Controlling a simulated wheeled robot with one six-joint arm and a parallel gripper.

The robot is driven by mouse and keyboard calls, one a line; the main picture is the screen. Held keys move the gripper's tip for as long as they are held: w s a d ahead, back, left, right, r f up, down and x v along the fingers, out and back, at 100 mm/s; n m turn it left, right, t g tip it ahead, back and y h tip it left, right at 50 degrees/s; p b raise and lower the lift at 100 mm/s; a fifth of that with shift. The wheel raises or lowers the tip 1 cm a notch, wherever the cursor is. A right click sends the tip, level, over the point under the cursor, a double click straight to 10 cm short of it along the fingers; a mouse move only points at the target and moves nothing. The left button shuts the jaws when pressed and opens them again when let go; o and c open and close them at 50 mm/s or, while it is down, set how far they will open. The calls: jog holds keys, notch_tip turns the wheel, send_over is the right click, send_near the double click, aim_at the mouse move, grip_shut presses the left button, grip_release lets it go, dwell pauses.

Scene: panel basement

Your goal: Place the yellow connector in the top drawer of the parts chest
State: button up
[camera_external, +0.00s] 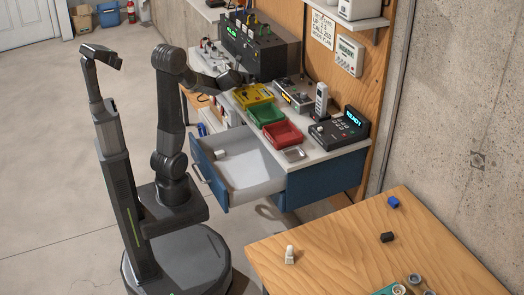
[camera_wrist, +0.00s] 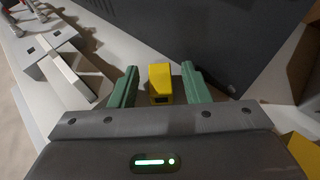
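The yellow connector (camera_wrist: 160,82) shows in the wrist view between the two green fingers of my gripper (camera_wrist: 158,85). A narrow gap shows on each side of it, so the gripper is open around it and not closed on it. In the external view my gripper (camera_external: 238,77) is over the bench in front of the dark panel, and the connector cannot be made out there. The blue parts chest (camera_external: 325,180) is under the bench top. Its top drawer (camera_external: 250,172) is pulled open, with a small white part (camera_external: 219,154) inside near the back left.
A yellow tray (camera_external: 252,96), a green tray (camera_external: 267,114) and a red tray (camera_external: 281,133) line the bench edge. The dark panel box (camera_external: 258,50) stands behind. A wooden table (camera_external: 345,245) is in front.

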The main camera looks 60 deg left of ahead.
jog(key=shift+r, duration=0.1)
jog(key=shift+r+p, duration=0.2)
jog(key=shift+p, duration=0.15)
jog(key=p+v, duration=0.2)
jog(key=v, duration=0.8)
jog(key=shift+d+r, duration=0.1)
jog(key=shift+d, duration=0.05)
jog(key=shift+o, duration=0.5)
jog(key=shift+p+v, duration=0.35)
jog(key=shift+v, duration=0.5)
